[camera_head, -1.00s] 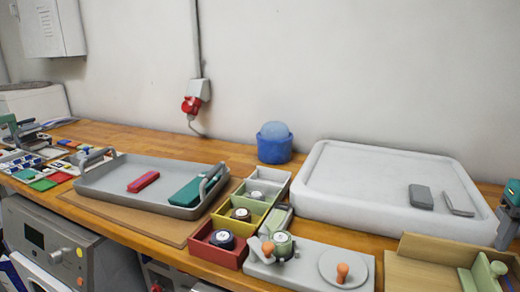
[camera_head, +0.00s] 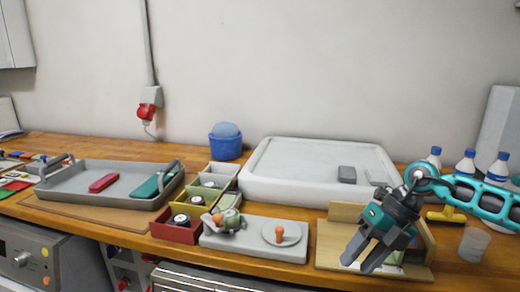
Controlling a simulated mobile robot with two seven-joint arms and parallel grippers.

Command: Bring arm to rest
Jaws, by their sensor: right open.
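My right gripper (camera_head: 362,254) hangs at the right of the head view, its arm coming in from the right edge. Its two dark fingers point down and to the left and stand apart, with nothing between them. It is in front of a wooden tray with raised sides (camera_head: 327,246) and hides part of it. I cannot tell how high above the tray the fingertips are. My left gripper is not in view.
A grey board with orange knobs (camera_head: 258,251) lies left of the gripper. A large white tray (camera_head: 290,190) lies behind it. White bottles with blue caps (camera_head: 465,165) stand at the back right. A grey handled tray (camera_head: 118,193) is at the left, beside several coloured bins (camera_head: 172,231).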

